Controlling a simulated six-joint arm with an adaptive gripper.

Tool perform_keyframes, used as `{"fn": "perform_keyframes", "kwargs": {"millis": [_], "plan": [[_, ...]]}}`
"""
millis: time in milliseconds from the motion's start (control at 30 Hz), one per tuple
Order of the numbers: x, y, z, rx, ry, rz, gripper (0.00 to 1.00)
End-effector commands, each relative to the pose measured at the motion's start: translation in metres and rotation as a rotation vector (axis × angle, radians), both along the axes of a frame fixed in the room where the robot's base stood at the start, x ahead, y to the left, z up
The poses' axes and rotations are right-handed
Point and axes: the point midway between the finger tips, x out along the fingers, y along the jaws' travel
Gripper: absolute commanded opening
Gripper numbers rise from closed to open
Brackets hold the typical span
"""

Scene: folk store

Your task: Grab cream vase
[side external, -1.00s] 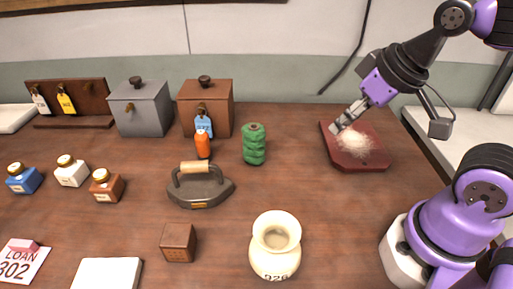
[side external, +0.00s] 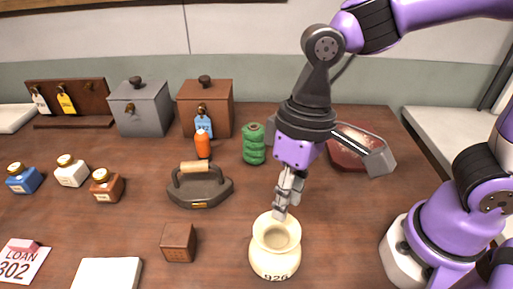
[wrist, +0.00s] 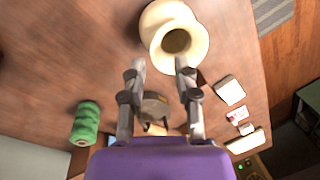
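The cream vase (side external: 275,250) stands upright near the front of the table, with a wide round rim and the number 926 on its front. My gripper (side external: 281,213) points down, its tips at the vase's back rim in the side view; I cannot tell whether they touch. In the wrist view the vase (wrist: 158,18) shows at the top with its dark mouth visible. There the two fingers of my gripper (wrist: 160,65) are spread apart with nothing held between them, just below the rim.
A small brown wooden block (side external: 178,243) stands left of the vase. Behind it are a flat iron (side external: 200,190), a green spool (side external: 253,145) and an orange bottle (side external: 202,145). A dark red board (side external: 345,155) lies behind my arm.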

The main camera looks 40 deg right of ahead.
Motion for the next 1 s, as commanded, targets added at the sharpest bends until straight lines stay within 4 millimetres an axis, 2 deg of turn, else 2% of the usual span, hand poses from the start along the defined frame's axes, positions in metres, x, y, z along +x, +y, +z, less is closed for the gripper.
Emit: {"fn": "perform_keyframes", "kwargs": {"millis": [333, 600, 700, 1000], "plan": [[0.0, 0.005, -0.048, -0.004, 0.003, 0.001, 0.35], [0.001, 0.006, -0.052, -0.001, -0.001, 0.0, 0.35], [0.001, 0.006, -0.052, -0.001, -0.001, 0.0, 0.0], [0.001, 0.006, -0.052, -0.001, 0.0, 0.0, 0.0]]}}
